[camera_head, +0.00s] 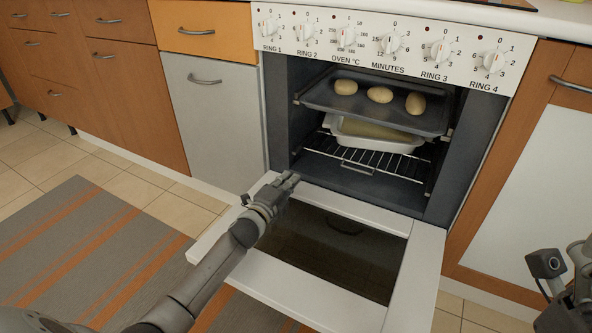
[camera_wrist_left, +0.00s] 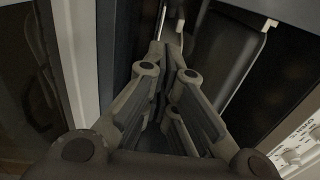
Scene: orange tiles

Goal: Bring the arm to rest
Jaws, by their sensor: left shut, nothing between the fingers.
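My left gripper (camera_head: 288,181) is shut and empty. It is over the left side of the lowered oven door (camera_head: 412,262), in front of the open oven. In the left wrist view my left gripper's fingers (camera_wrist_left: 158,50) meet at the tips, with the dark oven interior ahead. At the right edge of the head view, part of my right arm (camera_head: 548,264) shows, but its fingertips cannot be made out.
The oven holds a dark tray (camera_head: 385,108) with three roundish items (camera_head: 380,94). Below it, a white dish (camera_head: 375,141) sits on a wire rack (camera_head: 365,164). Orange and grey cabinets (camera_head: 135,88) flank the oven. A striped rug (camera_head: 75,250) lies on the tiled floor at left.

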